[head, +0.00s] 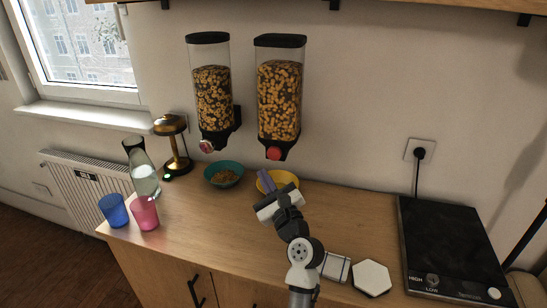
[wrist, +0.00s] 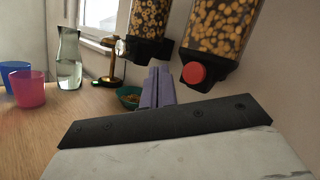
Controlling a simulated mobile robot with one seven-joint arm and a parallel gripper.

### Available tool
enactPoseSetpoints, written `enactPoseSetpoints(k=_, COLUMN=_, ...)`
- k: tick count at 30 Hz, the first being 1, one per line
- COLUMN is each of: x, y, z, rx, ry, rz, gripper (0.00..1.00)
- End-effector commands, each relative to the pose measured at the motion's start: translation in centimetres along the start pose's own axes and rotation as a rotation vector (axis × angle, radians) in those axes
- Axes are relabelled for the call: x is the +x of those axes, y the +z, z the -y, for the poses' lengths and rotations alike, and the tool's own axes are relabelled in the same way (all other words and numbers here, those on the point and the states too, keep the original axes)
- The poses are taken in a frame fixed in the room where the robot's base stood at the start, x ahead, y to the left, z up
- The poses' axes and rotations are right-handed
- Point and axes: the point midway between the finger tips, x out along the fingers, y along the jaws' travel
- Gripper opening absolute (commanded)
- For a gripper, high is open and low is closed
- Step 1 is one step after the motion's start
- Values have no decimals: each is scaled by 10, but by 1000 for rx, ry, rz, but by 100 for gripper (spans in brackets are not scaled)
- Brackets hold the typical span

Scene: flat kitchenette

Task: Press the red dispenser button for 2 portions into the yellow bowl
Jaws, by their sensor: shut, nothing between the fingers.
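The red dispenser button (head: 274,153) sits at the bottom front of the right wall dispenser (head: 280,95), which is well filled. In the wrist view the red button (wrist: 194,72) shows just right of my fingertips. The yellow bowl (head: 288,179) stands on the counter below that dispenser. My gripper (head: 264,181) is shut and empty, with purple fingers in front of the bowl and below the button. It also shows in the wrist view (wrist: 158,84). I see a gap to the button. My fingers hide part of the bowl, and its contents cannot be made out.
A second dispenser (head: 213,95) hangs left, above a teal bowl (head: 213,183) holding food. A brass lamp (head: 176,145), carafe (head: 145,178), blue cup (head: 114,210) and pink cup (head: 145,213) stand left. A hot plate (head: 450,245) lies right. The counter between is mostly clear.

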Motion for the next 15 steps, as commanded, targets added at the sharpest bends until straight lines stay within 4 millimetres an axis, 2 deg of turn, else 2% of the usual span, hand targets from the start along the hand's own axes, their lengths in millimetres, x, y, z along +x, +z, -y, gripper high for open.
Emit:
enactPoseSetpoints(k=7, x=25, y=-20, z=18, rx=-1, ry=-2, rz=1, gripper=0)
enactPoseSetpoints(k=15, x=42, y=-30, z=30, rx=-1, ry=0, rz=0, gripper=0)
